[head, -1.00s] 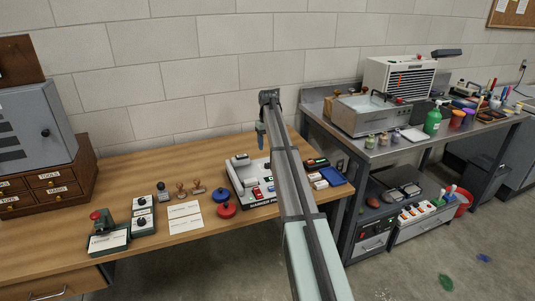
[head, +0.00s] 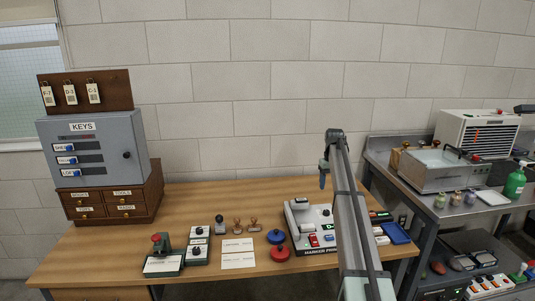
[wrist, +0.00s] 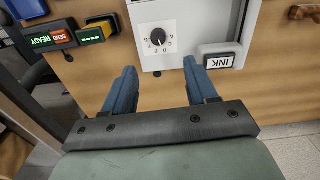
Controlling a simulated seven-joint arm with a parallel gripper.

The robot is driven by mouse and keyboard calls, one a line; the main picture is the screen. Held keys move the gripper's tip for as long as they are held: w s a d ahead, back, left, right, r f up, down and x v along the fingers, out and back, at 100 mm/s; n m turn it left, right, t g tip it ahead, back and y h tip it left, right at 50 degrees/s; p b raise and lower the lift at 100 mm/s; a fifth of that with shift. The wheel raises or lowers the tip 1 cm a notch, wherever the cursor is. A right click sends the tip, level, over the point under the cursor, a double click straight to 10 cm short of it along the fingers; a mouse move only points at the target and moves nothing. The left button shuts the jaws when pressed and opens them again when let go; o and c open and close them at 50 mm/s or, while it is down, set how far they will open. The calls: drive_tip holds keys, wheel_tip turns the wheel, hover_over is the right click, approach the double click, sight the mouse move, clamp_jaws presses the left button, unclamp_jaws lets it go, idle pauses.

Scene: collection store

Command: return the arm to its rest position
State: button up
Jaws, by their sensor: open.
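My gripper (wrist: 160,82) is open and empty, its two blue fingers spread apart in the wrist view. In the head view my gripper (head: 322,181) points down above the back of the marker printer, clear of the table. The marker printer (head: 298,213) is a light grey and dark device on the wooden table (head: 190,215), partly hidden behind my arm. In the wrist view the printer's panel with a dial (wrist: 158,38) and an INK block (wrist: 220,56) lies beyond the fingers.
Stamps, dial boxes, cards and a red round pad (head: 279,253) lie on the table left of the printer. A grey key cabinet (head: 97,150) on wooden drawers (head: 114,203) stands at the left. A metal bench (head: 425,200) with equipment stands at the right. The table's back middle is clear.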

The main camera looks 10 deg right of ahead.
drive_tip(key=s+a+f+t, duration=0.1)
drive_tip(key=s+a+f, duration=0.25)
drive_tip(key=s, duration=0.45)
drive_tip(key=s+a+f, duration=0.3)
drive_tip(key=s+a, duration=0.2)
drive_tip(key=s, duration=0.4)
drive_tip(key=s+a+f+g, duration=0.1)
drive_tip(key=s+a+f, duration=0.2)
drive_tip(key=s+f, duration=0.75)
drive_tip(key=s+a+f+g, duration=0.2)
drive_tip(key=s+a+f, duration=0.1)
drive_tip(key=s+f, duration=0.75)
drive_tip(key=s+a+f+g, duration=0.1)
drive_tip(key=s+a+f, duration=0.2)
drive_tip(key=s+f, duration=0.75)
drive_tip(key=s+a+f+g, duration=0.2)
drive_tip(key=s+f, duration=0.6)
drive_tip(key=s, duration=0.3)
drive_tip(key=s+a+f+g, duration=0.1)
drive_tip(key=s+a+f, duration=0.1)
drive_tip(key=s+f, duration=0.6)
drive_tip(key=s, duration=0.4)
drive_tip(key=shift+s+a+m+g, duration=0.2)
drive_tip(key=shift+a+m+g, duration=0.1)
drive_tip(key=shift+g, duration=0.1)
